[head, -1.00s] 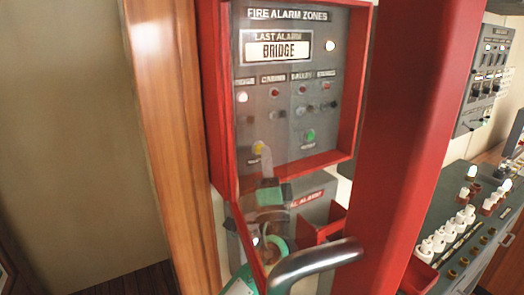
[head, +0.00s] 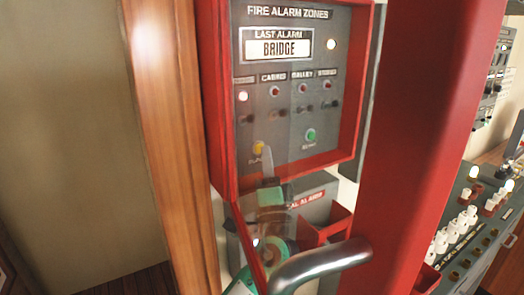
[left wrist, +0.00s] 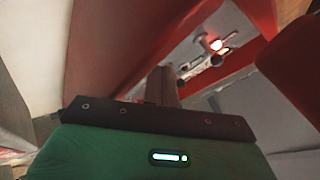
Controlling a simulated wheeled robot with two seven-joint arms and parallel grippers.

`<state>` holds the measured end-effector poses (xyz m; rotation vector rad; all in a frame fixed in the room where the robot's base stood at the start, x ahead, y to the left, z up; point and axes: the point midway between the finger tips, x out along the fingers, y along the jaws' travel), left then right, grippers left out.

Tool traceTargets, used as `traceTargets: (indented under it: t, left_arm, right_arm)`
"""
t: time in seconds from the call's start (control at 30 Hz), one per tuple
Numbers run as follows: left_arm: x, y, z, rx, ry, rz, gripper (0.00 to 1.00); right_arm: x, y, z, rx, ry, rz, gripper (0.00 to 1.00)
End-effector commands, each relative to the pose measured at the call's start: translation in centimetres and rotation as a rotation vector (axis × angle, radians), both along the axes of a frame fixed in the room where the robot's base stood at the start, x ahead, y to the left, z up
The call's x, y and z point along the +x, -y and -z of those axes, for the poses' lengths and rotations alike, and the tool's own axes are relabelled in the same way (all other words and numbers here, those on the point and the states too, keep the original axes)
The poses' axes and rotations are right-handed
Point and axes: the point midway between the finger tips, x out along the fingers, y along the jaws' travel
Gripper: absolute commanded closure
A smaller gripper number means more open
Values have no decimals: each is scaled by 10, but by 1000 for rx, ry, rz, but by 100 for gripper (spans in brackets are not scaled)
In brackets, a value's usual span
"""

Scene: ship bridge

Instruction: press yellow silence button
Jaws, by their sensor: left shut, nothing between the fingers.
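The yellow button (head: 259,148) is at the lower left of the grey fire alarm panel (head: 290,105), inside a red cabinet. My left gripper (head: 268,158) is shut and empty, its grey fingers pointing up just right of and slightly below the yellow button. I cannot tell whether they touch the panel. Its green body shows below, seemingly through the clear pane of the cabinet's door. In the left wrist view the shut fingers (left wrist: 165,84) point toward the panel; the yellow button cannot be made out there. My right gripper is not in view.
A green button (head: 311,135) sits right of the yellow one. The red door frame (head: 405,130) stands open at the right, with a metal handle (head: 320,264) in front. A red-trimmed box (head: 328,228) is below the panel. A console (head: 475,225) lies farther right.

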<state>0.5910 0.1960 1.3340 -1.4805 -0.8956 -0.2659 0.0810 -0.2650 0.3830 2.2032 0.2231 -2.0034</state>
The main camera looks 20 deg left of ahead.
Motion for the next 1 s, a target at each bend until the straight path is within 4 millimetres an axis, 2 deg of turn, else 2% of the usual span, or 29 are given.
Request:
traceTargets:
  t: [0.03,0.17,0.7,1.0]
  left_arm:
    - [-1,-5,-8,0,13,-11,100]
    - [-1,-4,-8,0,14,-11,100]
    - [-30,35,-3,-3,7,-5,100]
    - [-31,37,-3,-2,5,-5,100]
  right_arm:
    - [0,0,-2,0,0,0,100]
    - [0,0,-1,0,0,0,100]
    - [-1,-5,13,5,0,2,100]
    - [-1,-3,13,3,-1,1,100]
